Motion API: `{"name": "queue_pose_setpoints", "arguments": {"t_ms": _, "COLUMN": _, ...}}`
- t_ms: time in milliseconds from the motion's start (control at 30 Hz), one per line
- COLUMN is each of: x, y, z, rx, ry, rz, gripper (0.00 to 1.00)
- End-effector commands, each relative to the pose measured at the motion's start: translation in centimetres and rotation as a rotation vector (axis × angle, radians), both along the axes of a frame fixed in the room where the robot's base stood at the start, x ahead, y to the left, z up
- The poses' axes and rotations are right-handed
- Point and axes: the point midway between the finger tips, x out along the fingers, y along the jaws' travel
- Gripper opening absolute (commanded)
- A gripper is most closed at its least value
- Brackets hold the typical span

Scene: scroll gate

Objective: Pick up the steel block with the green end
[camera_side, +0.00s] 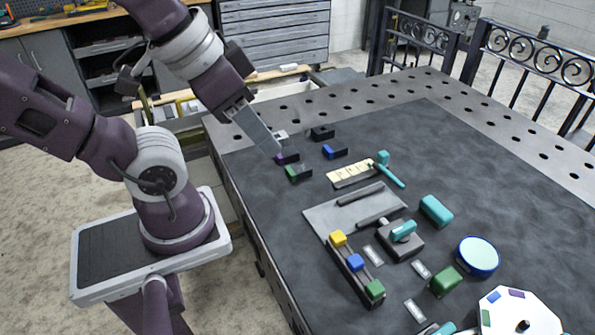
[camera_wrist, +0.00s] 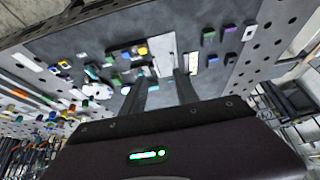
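The steel block with the green end (camera_side: 298,173) is a small dark block lying on the dark mat near the table's left edge in the side view. A small green-marked block (camera_wrist: 209,37) shows at upper right in the wrist view; I cannot be sure it is the same one. My gripper (camera_side: 278,154) points down at a slant just behind the green-ended block, close to the purple-ended block (camera_side: 288,158). In the wrist view its two dark fingers (camera_wrist: 163,80) stand apart with nothing visible between them. The side view does not show both fingertips clearly.
A blue-ended block (camera_side: 335,152) and a dark block (camera_side: 322,133) lie close by. A cream strip (camera_side: 351,172) and a teal-handled tool (camera_side: 390,173) lie to the right. A grey plate (camera_side: 335,215) and a rack with coloured blocks (camera_side: 355,262) are nearer. The mat's far right is clear.

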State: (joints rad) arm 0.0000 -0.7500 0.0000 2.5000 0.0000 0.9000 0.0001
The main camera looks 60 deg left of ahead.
Motion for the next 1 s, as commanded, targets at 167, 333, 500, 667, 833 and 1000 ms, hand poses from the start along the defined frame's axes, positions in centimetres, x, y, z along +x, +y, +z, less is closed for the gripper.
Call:
{"name": "queue_pose_setpoints", "arguments": {"t_ms": 167, "x": 0.0, "y": 0.0, "z": 0.0, "rx": 0.0, "ry": 0.0, "rz": 0.0, "gripper": 0.54}}
{"name": "queue_pose_setpoints", "arguments": {"t_ms": 333, "x": 0.0, "y": 0.0, "z": 0.0, "rx": 0.0, "ry": 0.0, "rz": 0.0, "gripper": 0.8}}
{"name": "queue_pose_setpoints", "arguments": {"t_ms": 500, "x": 0.0, "y": 0.0, "z": 0.0, "rx": 0.0, "ry": 0.0, "rz": 0.0, "gripper": 0.8}}
{"name": "queue_pose_setpoints", "arguments": {"t_ms": 667, "x": 1.1, "y": 0.4, "z": -0.1, "rx": -0.023, "ry": 0.026, "rz": 0.062, "gripper": 0.8}}
{"name": "queue_pose_setpoints", "arguments": {"t_ms": 833, "x": 7.7, "y": 4.0, "z": -2.4, "rx": -0.166, "ry": 0.166, "rz": 0.49, "gripper": 0.8}}
{"name": "queue_pose_setpoints", "arguments": {"t_ms": 1000, "x": 13.9, "y": 10.9, "z": -9.3, "rx": -0.307, "ry": 0.301, "rz": 1.05, "gripper": 0.8}}
